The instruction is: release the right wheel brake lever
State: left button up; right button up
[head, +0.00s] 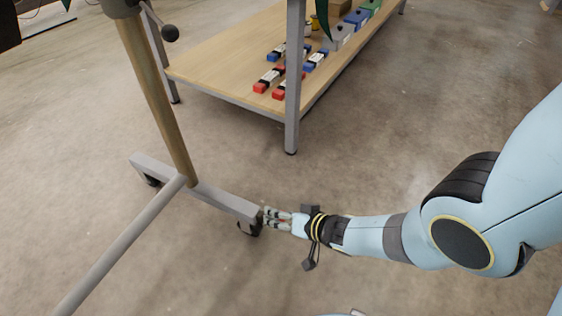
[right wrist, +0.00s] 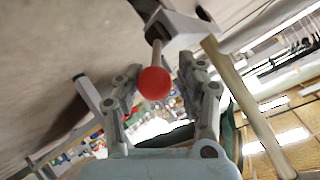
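The brake lever shows in the right wrist view as a pale rod with a red ball knob (right wrist: 154,83). It comes from the end of a grey leg (right wrist: 185,27) of the stand. The knob is between the fingers of my right gripper (right wrist: 159,67), with a small gap visible on each side; the fingers are open. In the head view my right gripper (head: 270,217) is at the right end of the grey base leg (head: 225,200), beside a dark caster wheel (head: 250,229). There the fingers hide most of the lever. My left gripper is not in view.
A wooden post (head: 157,95) rises from the base, and a long grey bar (head: 120,245) runs toward the lower left. A workbench shelf (head: 215,73) with several coloured blocks stands behind; its metal leg (head: 292,100) is near. The concrete floor (head: 390,130) is clear to the right.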

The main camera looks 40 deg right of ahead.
jog(key=shift+o, duration=1.4)
jog(key=shift+d, duration=0.1)
jog(key=shift+s+d, duration=0.1)
jog(key=shift+s, duration=0.1)
jog(key=v, duration=1.1)
jog(key=shift+s+r, duration=0.25)
jog(key=shift+r, duration=0.05)
